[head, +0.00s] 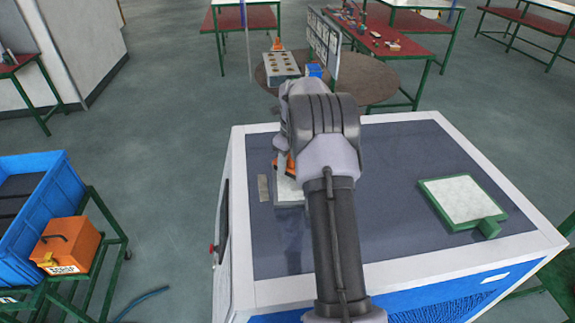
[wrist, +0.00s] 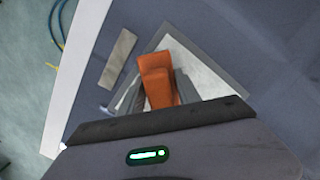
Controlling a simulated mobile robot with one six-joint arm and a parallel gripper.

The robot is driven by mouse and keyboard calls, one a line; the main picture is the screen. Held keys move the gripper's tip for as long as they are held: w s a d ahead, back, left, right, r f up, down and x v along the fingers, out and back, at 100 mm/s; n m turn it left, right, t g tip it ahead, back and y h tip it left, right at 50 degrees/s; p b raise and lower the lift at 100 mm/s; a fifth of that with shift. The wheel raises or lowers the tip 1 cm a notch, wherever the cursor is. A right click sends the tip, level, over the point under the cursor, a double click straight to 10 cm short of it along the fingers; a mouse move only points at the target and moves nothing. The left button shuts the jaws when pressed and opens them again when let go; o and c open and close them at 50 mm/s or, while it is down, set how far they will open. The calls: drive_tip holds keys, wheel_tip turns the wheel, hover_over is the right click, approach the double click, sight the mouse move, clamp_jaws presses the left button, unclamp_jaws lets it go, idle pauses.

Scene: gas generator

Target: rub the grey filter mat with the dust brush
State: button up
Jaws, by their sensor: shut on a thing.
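The grey filter mat (head: 290,203) lies on the dark top of the generator, left of its middle, with a grey border and a pale inner face. It also shows in the wrist view (wrist: 203,62). My gripper (wrist: 158,92) is shut on the orange dust brush (wrist: 157,78), which is over the mat. In the head view a bit of the orange brush (head: 285,163) shows beside my arm, at the mat's far side. The brush's lower end is hidden, so I cannot tell whether it touches the mat. My arm covers part of the mat in the head view.
A green-framed mat (head: 463,198) lies on the right of the generator top (head: 400,165). A small pale plate (head: 263,188) lies just left of the grey mat. A blue crate (head: 62,185) and an orange box (head: 68,245) stand on a green cart at left.

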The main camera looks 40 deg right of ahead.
drive_tip(key=shift+r+p, duration=0.95)
drive_tip(key=shift+r, duration=1)
wheel_tip(320, 180, up, 3)
drive_tip(key=shift+r+p, duration=0.15)
drive_tip(key=shift+p, duration=1)
